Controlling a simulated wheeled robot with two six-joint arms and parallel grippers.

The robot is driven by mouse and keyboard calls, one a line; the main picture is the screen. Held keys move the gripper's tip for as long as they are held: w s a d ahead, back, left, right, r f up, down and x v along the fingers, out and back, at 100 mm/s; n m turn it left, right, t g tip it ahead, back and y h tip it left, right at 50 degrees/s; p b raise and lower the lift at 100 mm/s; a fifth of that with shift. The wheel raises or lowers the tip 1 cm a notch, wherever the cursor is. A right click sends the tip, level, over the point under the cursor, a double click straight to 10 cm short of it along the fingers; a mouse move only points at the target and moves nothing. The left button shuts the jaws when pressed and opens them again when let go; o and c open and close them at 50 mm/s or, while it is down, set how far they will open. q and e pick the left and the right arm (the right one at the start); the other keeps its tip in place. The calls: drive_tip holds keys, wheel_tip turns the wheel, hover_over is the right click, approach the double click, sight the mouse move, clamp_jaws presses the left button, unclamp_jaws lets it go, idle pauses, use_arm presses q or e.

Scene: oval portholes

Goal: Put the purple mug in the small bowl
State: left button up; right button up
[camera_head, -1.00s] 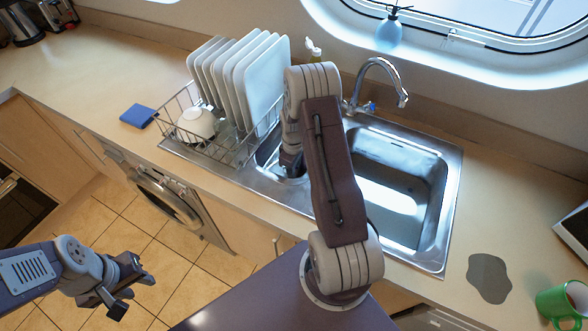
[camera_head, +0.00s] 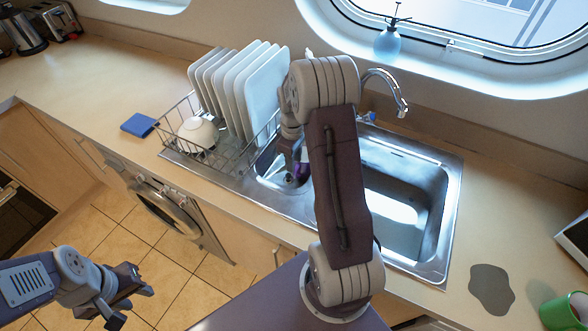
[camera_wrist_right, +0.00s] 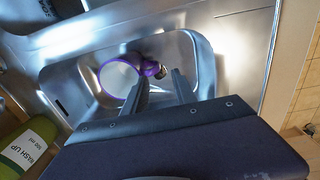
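The purple mug (camera_wrist_right: 118,79), with a pale inside, is in the sink's small bowl (camera_wrist_right: 203,60) in the right wrist view, its open top facing the camera. Its purple handle side (camera_wrist_right: 150,66) points right. In the head view only a purple bit of the mug (camera_head: 303,170) shows beside my right arm, in the small bowl (camera_head: 264,166). My right gripper (camera_wrist_right: 160,79) is open over the small bowl. Its left finger overlaps the mug's edge in the picture; contact cannot be told. The gap between the fingers looks empty. My left gripper (camera_head: 128,303) is open and empty above the floor.
A wire rack (camera_head: 238,150) with several white plates (camera_head: 240,85) and a white bowl (camera_head: 198,131) stands left of the sink. The large basin (camera_head: 400,205) and tap (camera_head: 385,80) are to the right. A green bottle (camera_wrist_right: 22,148) shows in the wrist view; a green mug (camera_head: 566,312) is far right.

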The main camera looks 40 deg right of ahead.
drive_tip(key=s+a+r+m, duration=0.1)
drive_tip(key=s+a, duration=0.1)
drive_tip(key=a, duration=0.1)
drive_tip(key=s+a+r+m, duration=0.1)
drive_tip(key=s+a, duration=0.1)
drive_tip(key=a, duration=0.2)
drive_tip(key=s+a+r+m, duration=0.1)
drive_tip(key=s+a, duration=0.1)
drive_tip(key=a, duration=0.2)
drive_tip(key=shift+s+r+t, duration=0.1)
drive_tip(key=shift+r+t, duration=0.2)
drive_tip(key=s+a, duration=0.1)
drive_tip(key=s, duration=0.1)
drive_tip(key=s+a+m, duration=0.1)
drive_tip(key=s+a, duration=0.1)
drive_tip(key=s, duration=0.1)
drive_tip(key=s+a+m, duration=0.1)
drive_tip(key=s+a, duration=0.1)
drive_tip(key=shift+s+a+r+y, duration=0.1)
drive_tip(key=shift+s+a+y, duration=0.15)
drive_tip(key=shift+s+y, duration=0.05)
drive_tip(key=shift+s+m, duration=0.15)
drive_tip(key=shift+m, duration=0.15)
drive_tip(key=shift+w+d, duration=0.2)
drive_tip(key=shift+s+a, duration=0.1)
drive_tip(key=shift+s, duration=0.05)
